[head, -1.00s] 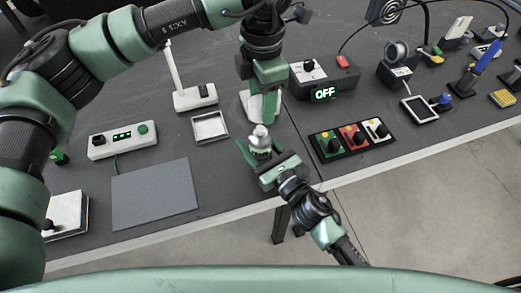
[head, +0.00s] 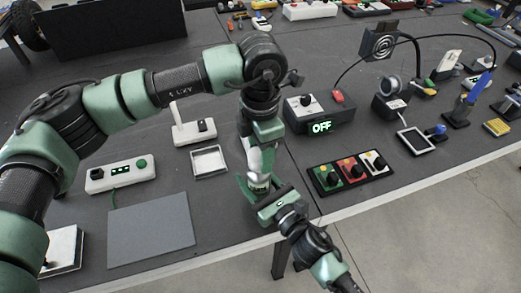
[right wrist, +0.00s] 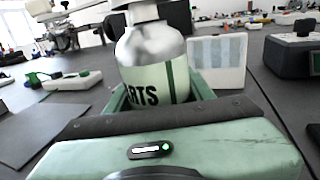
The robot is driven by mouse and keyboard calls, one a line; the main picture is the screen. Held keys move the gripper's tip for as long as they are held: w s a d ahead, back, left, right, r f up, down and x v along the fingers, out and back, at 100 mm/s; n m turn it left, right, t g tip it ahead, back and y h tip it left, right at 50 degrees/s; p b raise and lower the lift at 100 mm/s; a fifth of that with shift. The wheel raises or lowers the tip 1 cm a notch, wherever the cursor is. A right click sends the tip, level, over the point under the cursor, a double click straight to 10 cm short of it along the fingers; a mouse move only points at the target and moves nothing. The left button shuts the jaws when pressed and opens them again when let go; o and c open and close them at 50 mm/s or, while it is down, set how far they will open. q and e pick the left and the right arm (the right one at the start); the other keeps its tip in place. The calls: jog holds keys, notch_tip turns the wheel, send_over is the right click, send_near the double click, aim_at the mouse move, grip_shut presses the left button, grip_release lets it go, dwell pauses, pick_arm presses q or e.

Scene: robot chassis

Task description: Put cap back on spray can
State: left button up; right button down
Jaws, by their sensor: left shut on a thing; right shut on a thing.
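The spray can (head: 258,182), pale green with a silver shoulder, stands upright in my right gripper (head: 260,190). The can (right wrist: 157,70) fills the middle of the right wrist view, with the letters "ARTS" and a dark green stripe showing. My right gripper is shut around its body. My left gripper (head: 259,148) points down right above the can and is shut. A white piece, which looks like the cap (right wrist: 142,11), is at the can's top, cut off by the upper edge of the right wrist view. I cannot tell whether it is seated.
An open square tray (head: 208,161), a lamp-like white stand (head: 194,131) and a grey mat (head: 150,228) lie to the left. A box with an "OFF" display (head: 320,127) and a panel of three switches (head: 350,171) are to the right. The table's front edge is close.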

pick_arm(q)
jog(key=shift+f, duration=0.9)
jog(key=shift+f, duration=0.6)
jog(key=o, duration=1.4)
notch_tip(320, 180, up, 12)
pick_arm(e)
jog(key=shift+c, duration=2.4)
grip_release()
